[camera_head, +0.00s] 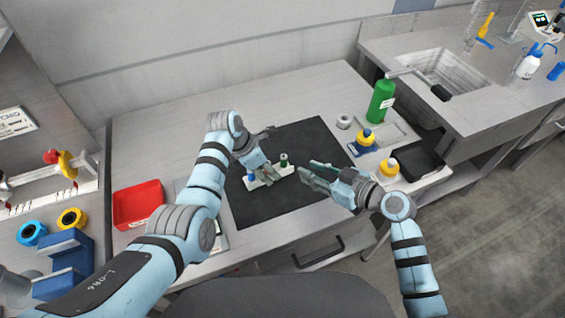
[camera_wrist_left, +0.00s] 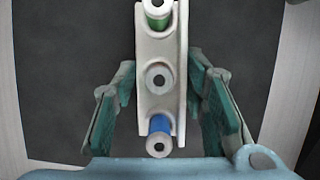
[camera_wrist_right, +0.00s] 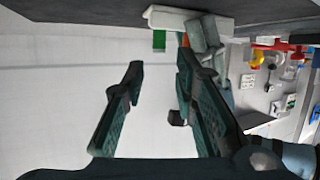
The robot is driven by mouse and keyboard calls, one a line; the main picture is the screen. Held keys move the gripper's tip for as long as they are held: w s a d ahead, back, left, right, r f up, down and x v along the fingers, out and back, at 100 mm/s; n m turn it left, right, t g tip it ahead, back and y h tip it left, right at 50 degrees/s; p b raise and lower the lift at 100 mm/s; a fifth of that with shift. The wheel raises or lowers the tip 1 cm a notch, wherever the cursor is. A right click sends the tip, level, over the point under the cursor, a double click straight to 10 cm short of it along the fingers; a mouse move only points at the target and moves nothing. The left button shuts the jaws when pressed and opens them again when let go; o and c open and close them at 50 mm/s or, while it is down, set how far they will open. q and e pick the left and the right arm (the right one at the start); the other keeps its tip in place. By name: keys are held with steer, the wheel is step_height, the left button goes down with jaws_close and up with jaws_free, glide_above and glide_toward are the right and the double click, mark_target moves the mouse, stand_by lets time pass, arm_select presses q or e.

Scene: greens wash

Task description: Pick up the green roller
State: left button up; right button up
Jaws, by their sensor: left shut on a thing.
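The green roller (camera_head: 284,159) stands at the right end of a white holder (camera_head: 271,177) over the dark mat. It also shows at the top of the left wrist view (camera_wrist_left: 158,20), with a pale roller (camera_wrist_left: 158,76) in the middle and a blue roller (camera_wrist_left: 159,130) at the near end. My left gripper (camera_wrist_left: 160,80) is shut on the holder's sides, around its middle. My right gripper (camera_head: 310,170) is open and empty, right of the green roller.
The dark mat (camera_head: 300,140) is mostly clear. A red tray (camera_head: 138,204) lies at left. A green bottle (camera_head: 381,101), a yellow-and-blue item (camera_head: 365,139) and a black tray (camera_head: 420,160) stand at right, near the sink (camera_head: 445,72).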

mark_target(286, 158)
steer(key=shift+s+d+m+t, duration=0.1)
steer(key=shift+m+t, duration=0.2)
steer(key=shift+t, duration=0.1)
steer(key=x, duration=1.1)
steer(key=shift+a, duration=0.25)
jaws_close()
